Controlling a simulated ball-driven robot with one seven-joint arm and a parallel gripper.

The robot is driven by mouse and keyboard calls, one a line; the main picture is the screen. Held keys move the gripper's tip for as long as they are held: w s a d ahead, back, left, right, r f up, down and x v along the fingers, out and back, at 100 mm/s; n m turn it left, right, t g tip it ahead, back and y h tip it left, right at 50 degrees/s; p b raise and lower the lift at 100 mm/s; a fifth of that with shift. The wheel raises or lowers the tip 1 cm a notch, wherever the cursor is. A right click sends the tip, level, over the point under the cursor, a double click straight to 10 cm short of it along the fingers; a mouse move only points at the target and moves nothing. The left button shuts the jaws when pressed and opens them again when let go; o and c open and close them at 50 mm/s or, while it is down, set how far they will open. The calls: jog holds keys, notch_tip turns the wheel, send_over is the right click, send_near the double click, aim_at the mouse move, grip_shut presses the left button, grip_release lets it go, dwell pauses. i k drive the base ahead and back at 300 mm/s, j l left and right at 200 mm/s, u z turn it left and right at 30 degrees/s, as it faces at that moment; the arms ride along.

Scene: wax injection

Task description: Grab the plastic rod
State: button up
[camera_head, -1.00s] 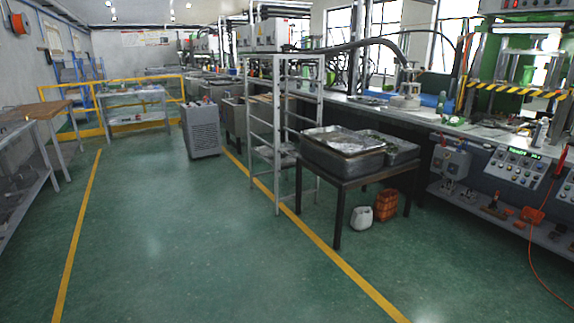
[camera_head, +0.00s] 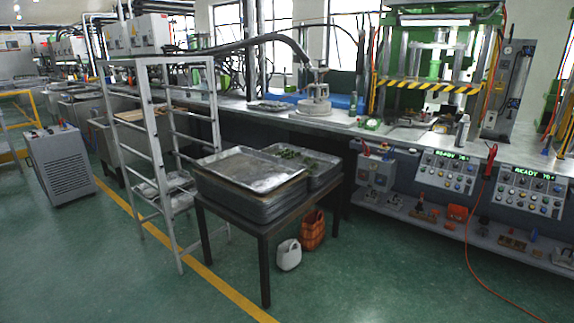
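I cannot make out a plastic rod for certain at this distance. The long workbench (camera_head: 345,124) at the back and right bears several small items, too small to tell apart. A slim red tool (camera_head: 489,160) with a red cable hangs at the bench's front edge, between two control panels. A pale upright cylinder (camera_head: 462,131) stands on the bench near the green press. My gripper is not in view.
A dark table (camera_head: 266,238) with stacked metal trays (camera_head: 248,170) stands in front of the bench. A grey ladder-like rack (camera_head: 150,150) is left of it. A white jug (camera_head: 288,254) and an orange container (camera_head: 313,230) are on the floor. The green floor (camera_head: 380,285) in front is clear.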

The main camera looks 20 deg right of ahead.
aim_at(554, 127)
jog(key=i+l+z, duration=0.25)
jog(key=z, duration=0.15)
jog(key=i+z, duration=0.85)
jog(key=i+j+z, duration=0.15)
jog(key=i+z, duration=0.25)
jog(key=i+l+z, duration=0.15)
jog(key=i, duration=0.75)
jog(key=i+l+z, duration=0.15)
jog(key=i, duration=0.75)
jog(key=i+l, duration=0.35)
jog(key=j+u, duration=0.05)
